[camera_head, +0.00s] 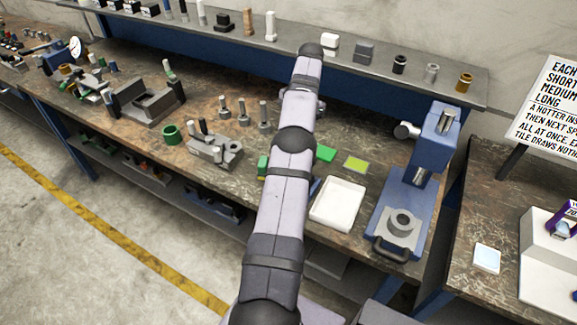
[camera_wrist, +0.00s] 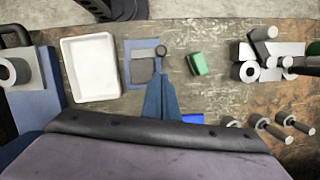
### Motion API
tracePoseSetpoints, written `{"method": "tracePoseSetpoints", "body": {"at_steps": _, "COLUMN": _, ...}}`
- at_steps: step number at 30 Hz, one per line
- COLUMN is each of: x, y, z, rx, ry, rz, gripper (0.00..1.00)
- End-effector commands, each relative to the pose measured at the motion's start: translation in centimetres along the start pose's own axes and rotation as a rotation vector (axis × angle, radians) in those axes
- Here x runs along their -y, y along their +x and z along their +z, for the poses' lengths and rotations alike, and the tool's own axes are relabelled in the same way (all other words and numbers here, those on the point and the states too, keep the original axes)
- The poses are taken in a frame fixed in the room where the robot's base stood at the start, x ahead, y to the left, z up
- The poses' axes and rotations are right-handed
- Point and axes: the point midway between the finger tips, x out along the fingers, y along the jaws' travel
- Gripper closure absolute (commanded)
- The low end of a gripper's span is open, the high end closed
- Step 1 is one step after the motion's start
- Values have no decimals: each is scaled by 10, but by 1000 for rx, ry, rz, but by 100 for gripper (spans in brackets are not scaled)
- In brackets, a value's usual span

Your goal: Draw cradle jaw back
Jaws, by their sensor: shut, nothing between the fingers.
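In the wrist view, a small blue fixture (camera_wrist: 129,48) lies flat on the bench with two grey pieces (camera_wrist: 143,70) on it. I take it to be the cradle and its jaw, but cannot be sure. A dark round knob (camera_wrist: 161,50) sits at its right edge. My gripper (camera_wrist: 160,68), seen as tapered blue fingers, is shut and empty, its tip right by the knob. I cannot tell whether it touches. In the head view, my arm hides the gripper and nearly all of the fixture.
A white tray (camera_head: 338,203) stands beside the fixture, with a blue stand (camera_head: 427,160) beyond. A green block (camera_wrist: 198,63) lies on the fixture's other side. A grey device (camera_head: 215,150) and several upright pins (camera_head: 243,112) stand farther left in the head view.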

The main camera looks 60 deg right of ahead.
Motion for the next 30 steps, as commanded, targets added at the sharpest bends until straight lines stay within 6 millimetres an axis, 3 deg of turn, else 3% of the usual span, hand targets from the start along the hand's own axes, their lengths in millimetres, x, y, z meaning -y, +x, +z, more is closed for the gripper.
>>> {"method": "tracePoseSetpoints", "body": {"at_steps": 14, "x": 1, "y": 15, "z": 0, "rx": 0, "ry": -2, "rz": 1, "gripper": 100}}
{"method": "tracePoseSetpoints", "body": {"at_steps": 30, "x": 0, "y": 70, "z": 1, "rx": 3, "ry": -1, "rz": 2, "gripper": 100}}
